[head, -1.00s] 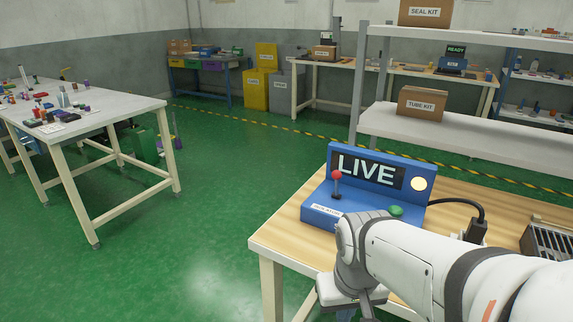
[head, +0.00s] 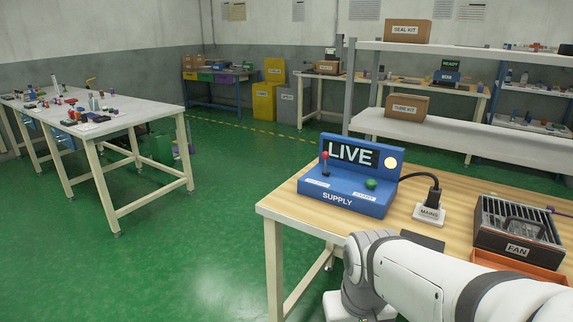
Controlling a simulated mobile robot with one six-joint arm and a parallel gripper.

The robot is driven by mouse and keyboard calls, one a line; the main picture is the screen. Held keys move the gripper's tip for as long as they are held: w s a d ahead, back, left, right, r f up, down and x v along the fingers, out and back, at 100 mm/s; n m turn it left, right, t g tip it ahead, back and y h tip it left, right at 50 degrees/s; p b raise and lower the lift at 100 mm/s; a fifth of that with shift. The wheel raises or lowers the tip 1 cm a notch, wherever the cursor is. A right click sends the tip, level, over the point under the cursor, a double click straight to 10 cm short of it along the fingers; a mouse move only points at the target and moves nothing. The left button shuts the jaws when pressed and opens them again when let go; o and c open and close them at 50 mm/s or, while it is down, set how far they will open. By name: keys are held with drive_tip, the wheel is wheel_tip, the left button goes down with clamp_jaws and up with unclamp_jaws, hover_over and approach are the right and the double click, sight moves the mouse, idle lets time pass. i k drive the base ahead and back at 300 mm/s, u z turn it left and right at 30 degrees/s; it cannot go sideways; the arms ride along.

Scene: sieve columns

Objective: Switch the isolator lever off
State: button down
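The blue supply box (head: 337,201) stands on the wooden bench at the centre right of the head view. Its display reads LIVE, and a round lamp at the display's right glows pale yellow. The isolator lever (head: 325,163), a dark stem with a red ball, stands roughly upright on the left of the box top. A green button (head: 371,184) sits to its right. My white arm reaches in from the lower right, in front of the bench and apart from the lever. My gripper's fingers do not show.
A black cable runs from the supply box to a plug at the MAINS socket (head: 429,214). A grey caged FAN unit (head: 518,228) stands at the bench's right, by an orange tray (head: 520,267). A white shelf (head: 460,133) stands behind. Green floor lies open to the left.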

sight(325, 155)
drive_tip(key=z, duration=0.15)
drive_tip(key=i, duration=0.85)
drive_tip(key=u, duration=0.05)
